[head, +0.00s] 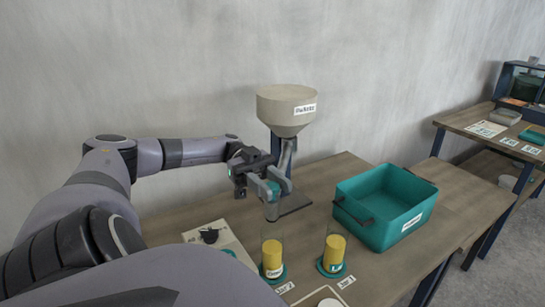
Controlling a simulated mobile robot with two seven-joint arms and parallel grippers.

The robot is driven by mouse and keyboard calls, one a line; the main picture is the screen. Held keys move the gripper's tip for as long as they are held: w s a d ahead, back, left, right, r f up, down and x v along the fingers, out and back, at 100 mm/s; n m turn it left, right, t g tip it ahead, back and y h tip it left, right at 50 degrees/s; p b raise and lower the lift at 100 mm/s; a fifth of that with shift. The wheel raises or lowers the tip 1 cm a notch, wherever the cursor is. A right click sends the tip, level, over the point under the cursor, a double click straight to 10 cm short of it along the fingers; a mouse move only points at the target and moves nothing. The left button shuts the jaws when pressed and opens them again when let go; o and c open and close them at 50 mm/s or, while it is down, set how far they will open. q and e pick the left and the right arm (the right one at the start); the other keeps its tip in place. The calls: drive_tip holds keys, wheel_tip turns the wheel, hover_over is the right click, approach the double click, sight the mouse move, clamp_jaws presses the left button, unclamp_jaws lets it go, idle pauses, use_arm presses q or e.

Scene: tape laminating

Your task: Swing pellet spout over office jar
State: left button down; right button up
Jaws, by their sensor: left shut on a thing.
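A beige pellet hopper (287,112) with a white label stands on a post at the back of the table. Its grey spout (271,209) points down, its lower end just above the left jar in the picture. My left gripper (264,187) is shut on the spout, covering part of it. The left jar (272,256), clear with yellow contents, stands on a teal round base beside a "Jar 2" tag. A similar right jar (334,252) stands by a "Jar 1" tag. The jar labels are too small to read. My right gripper is not in view.
A teal bin (415,221) with dark handles stands right of the jars. A pale board (231,248) with a dark item lies left of them. Another table (462,121) stands at far right.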

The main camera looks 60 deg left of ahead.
use_arm(q)
drive_tip(key=c, duration=0.9)
unclamp_jaws()
drive_tip(key=shift+s+d+f, duration=0.1)
drive_tip(key=shift+f, duration=0.1)
drive_tip(key=shift+o, duration=0.2)
drive_tip(key=shift+r, duration=0.1)
drive_tip(key=shift+r, duration=0.25)
wheel_tip(320, 180, up, 20)
drive_tip(key=p, duration=0.1)
drive_tip(key=shift+f, duration=0.25)
